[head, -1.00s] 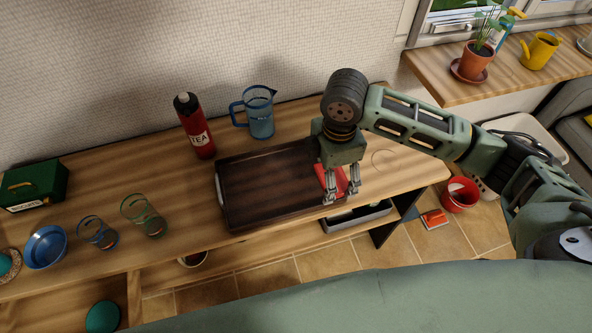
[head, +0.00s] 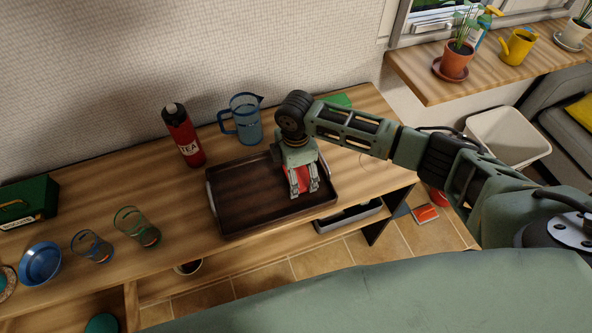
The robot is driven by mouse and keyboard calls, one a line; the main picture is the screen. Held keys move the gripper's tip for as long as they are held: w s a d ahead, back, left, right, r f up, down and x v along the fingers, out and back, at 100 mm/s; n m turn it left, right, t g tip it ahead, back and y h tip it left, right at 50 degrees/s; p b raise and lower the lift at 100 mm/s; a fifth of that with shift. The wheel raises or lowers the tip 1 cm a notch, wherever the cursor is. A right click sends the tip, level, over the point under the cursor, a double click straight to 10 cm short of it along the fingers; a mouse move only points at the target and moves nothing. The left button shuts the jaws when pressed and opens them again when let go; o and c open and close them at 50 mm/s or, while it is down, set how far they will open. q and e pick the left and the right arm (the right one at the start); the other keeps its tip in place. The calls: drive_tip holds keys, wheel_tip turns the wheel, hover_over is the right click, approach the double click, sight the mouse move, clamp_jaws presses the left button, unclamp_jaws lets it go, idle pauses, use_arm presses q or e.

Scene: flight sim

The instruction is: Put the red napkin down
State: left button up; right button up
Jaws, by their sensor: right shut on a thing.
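The red napkin (head: 304,179) shows between and behind the fingers of my right gripper (head: 304,192), which is shut on it. The gripper points down over the right part of the dark wooden tray (head: 241,207) on the wooden counter. Most of the napkin is hidden by the gripper. I cannot tell whether the napkin touches the tray floor. My left gripper is not in view.
A red tea flask (head: 183,136) and a blue jug (head: 243,119) stand behind the tray. Two glasses (head: 137,226) (head: 92,246) and a blue bowl (head: 41,263) are on the left. A green thing (head: 338,101) lies behind my arm. The tray's left half is clear.

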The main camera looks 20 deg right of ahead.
drive_tip(key=shift+f, duration=0.2)
drive_tip(key=o, duration=0.8)
drive_tip(key=shift+r, duration=0.1)
wheel_tip(320, 180, up, 12)
drive_tip(key=shift+r+b, duration=0.15)
drive_tip(key=shift+b, duration=0.8)
